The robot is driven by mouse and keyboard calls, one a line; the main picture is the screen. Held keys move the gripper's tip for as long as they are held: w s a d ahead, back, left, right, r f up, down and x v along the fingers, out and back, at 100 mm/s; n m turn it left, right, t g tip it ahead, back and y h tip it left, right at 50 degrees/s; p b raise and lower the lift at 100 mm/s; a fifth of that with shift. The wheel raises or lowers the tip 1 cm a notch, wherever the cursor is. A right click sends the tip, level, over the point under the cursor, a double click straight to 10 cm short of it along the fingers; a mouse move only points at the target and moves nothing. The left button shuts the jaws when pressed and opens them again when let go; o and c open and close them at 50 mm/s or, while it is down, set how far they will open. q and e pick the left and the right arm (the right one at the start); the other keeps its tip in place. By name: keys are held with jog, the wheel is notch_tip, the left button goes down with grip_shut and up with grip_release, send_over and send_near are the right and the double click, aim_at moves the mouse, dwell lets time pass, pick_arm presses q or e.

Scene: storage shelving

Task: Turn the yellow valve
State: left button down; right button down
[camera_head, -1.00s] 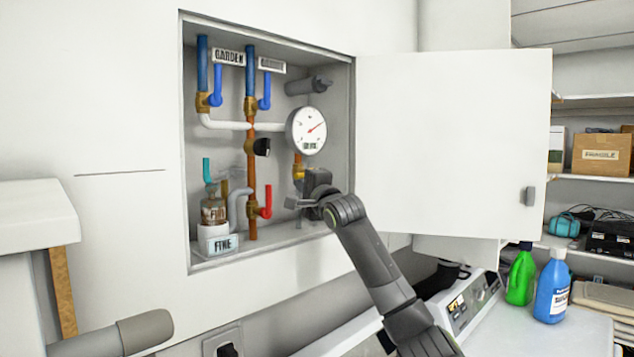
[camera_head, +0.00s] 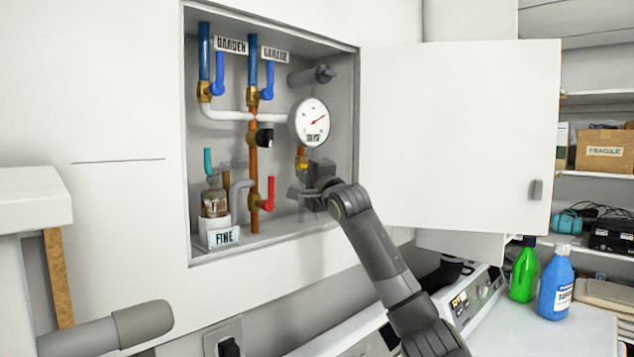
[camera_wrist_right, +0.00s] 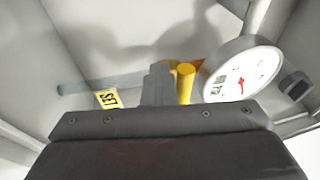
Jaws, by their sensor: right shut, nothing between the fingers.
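The yellow valve (camera_head: 302,164) sits below the round pressure gauge in the open wall cabinet. In the head view only a small part of it shows, as my right gripper and wrist cover the area below. In the right wrist view the yellow valve's handle (camera_wrist_right: 186,84) stands upright just right of the grey finger. My right gripper (camera_head: 298,192) is shut and empty, inside the cabinet close to the valve. Whether it touches the valve is unclear. My left gripper is out of view.
The gauge (camera_head: 309,122) hangs just above the valve. A red valve handle (camera_head: 269,194) and copper pipe are to the left. The open cabinet door (camera_head: 455,140) stands at the right. A yellow lettered tag (camera_wrist_right: 107,98) shows in the wrist view. Green (camera_head: 524,272) and blue (camera_head: 554,285) bottles stand lower right.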

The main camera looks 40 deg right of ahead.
jog(key=s+b, duration=0.8)
jog(key=s, duration=0.2)
jog(key=shift+d+f, duration=0.25)
dwell(0.3)
